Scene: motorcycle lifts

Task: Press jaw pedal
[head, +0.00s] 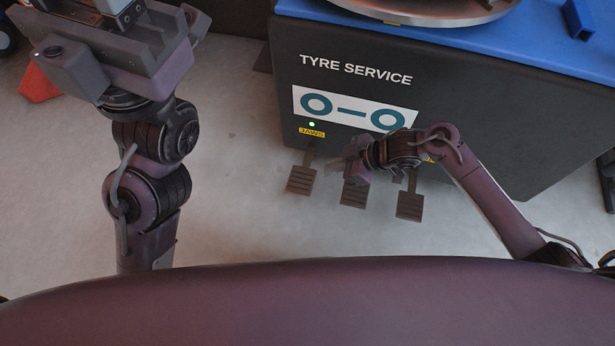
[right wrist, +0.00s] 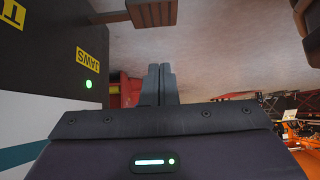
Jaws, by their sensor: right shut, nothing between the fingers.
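The jaw pedal (head: 301,180), a dark ribbed plate, stands out low from the tyre machine below the yellow JAWS label (head: 312,133). A small green light (head: 311,124) glows above the label. In the right wrist view, which is upside down, the label (right wrist: 87,60) and light (right wrist: 88,84) show at the left, with a ribbed pedal (right wrist: 151,12) at the top. My right gripper (head: 334,168) is shut and empty, just right of the jaw pedal in the head view; contact is not visible. It also shows in the right wrist view (right wrist: 158,84). My left gripper (head: 130,50) is at the upper left, its fingers unclear.
A middle pedal (head: 354,193) lies partly under my right gripper, and a right pedal (head: 409,205) stands beside it. The dark machine cabinet (head: 480,135) with a blue top rises behind them. Grey floor (head: 245,190) left of the pedals is clear.

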